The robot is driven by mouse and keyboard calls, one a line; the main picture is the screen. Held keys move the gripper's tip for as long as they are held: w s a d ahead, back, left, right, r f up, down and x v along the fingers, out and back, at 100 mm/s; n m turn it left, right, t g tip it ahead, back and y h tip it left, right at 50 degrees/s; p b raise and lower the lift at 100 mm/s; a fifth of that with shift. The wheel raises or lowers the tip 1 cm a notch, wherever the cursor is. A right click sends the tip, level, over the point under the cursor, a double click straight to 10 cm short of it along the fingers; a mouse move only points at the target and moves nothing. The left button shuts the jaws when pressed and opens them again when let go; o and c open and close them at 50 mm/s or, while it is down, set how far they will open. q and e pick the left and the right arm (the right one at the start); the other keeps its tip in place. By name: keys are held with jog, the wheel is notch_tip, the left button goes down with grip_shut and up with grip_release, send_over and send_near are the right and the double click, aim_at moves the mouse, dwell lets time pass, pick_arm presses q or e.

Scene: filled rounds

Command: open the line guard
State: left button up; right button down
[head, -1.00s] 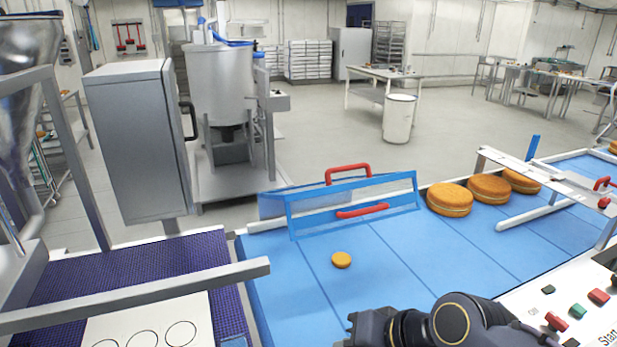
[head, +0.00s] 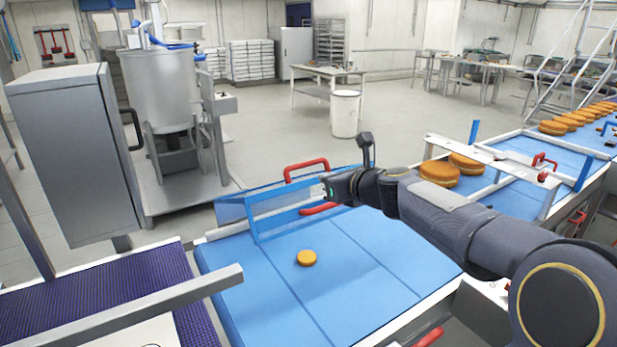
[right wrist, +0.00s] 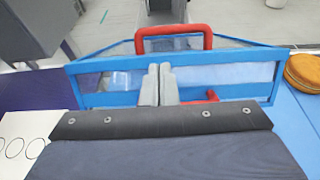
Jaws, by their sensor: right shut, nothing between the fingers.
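The line guard (head: 258,224) is a clear panel in a blue frame standing across the blue conveyor. A red handle (head: 306,164) rises at its top, and a second red bar (head: 318,209) sits lower on the near side. My right gripper (head: 328,188) is in front of the guard's right part, shut and empty. In the right wrist view its closed fingers (right wrist: 158,82) overlap the guard frame (right wrist: 88,69), below the upper red handle (right wrist: 174,31). The lower red bar (right wrist: 212,96) is partly hidden there. I cannot tell whether the fingers touch the guard. My left gripper is out of view.
A small round cake (head: 306,258) lies on the conveyor (head: 345,275) before the guard. Larger filled rounds (head: 439,173) stand behind my right arm. A grey cabinet (head: 75,150) stands at the left, near a purple belt (head: 130,295). Open floor lies beyond.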

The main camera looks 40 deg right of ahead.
aim_at(298, 165)
jog(key=a+x, duration=0.1)
jog(key=x, duration=0.8)
jog(key=shift+w+d, duration=0.35)
jog(key=shift+d, duration=0.1)
jog(key=w+r+p, duration=0.1)
jog(key=r+p, duration=0.1)
jog(key=w+r+p, duration=0.1)
jog(key=r+p, duration=0.1)
jog(key=w+r+p, duration=0.2)
jog(key=shift+d, duration=0.15)
jog(key=w+r+g, duration=0.1)
jog(key=w+r, duration=0.5)
jog(key=w, duration=0.3)
jog(key=shift+d+r, duration=0.35)
jog(key=shift+d, duration=0.15)
jog(key=shift+s, duration=0.15)
